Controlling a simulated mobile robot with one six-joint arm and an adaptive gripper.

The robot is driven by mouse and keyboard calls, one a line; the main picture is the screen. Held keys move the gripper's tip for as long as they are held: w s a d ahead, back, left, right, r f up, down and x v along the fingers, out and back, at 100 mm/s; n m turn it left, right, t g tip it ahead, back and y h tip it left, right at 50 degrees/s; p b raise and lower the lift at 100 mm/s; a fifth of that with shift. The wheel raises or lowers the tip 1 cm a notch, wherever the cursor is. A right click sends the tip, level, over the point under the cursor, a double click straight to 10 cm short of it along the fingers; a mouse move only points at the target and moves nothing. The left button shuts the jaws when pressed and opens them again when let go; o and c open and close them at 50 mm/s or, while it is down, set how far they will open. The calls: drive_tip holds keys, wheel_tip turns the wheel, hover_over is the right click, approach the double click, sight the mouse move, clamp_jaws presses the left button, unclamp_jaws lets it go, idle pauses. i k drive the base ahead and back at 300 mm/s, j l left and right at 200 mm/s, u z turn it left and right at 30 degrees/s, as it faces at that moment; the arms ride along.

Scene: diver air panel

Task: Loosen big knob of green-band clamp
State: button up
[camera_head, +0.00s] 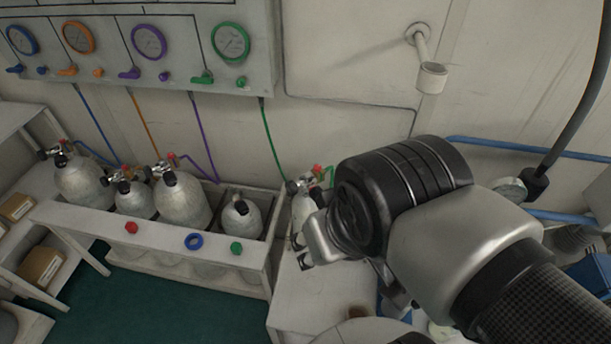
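The green hose (268,135) runs down from the green gauge on the panel toward a silver cylinder (303,208) that stands partly behind my arm. A dark fitting (301,185) with a small red knob (317,169) sits on this cylinder's top, and a short green hose piece shows beside it. The green band and the big knob cannot be told apart at this size. My gripper (303,255) is low beside this cylinder, mostly hidden by my own wrist. Its fingers are not clear, nor whether they touch anything.
Several silver cylinders (182,200) stand in a white rack (160,232) at left, with red, blue and green markers on its front. The gauge panel (120,60) is on the wall above. A white pipe stub (431,77) juts from the wall. Blue pipes run at right.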

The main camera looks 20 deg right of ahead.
sight(291, 187)
drive_tip(key=i+j+z, duration=0.1)
drive_tip(key=j, duration=0.25)
drive_tip(key=i+j+z, duration=0.1)
drive_tip(key=j, duration=0.3)
drive_tip(key=i+j, duration=0.2)
drive_tip(key=j, duration=0.2)
drive_tip(key=z, duration=0.05)
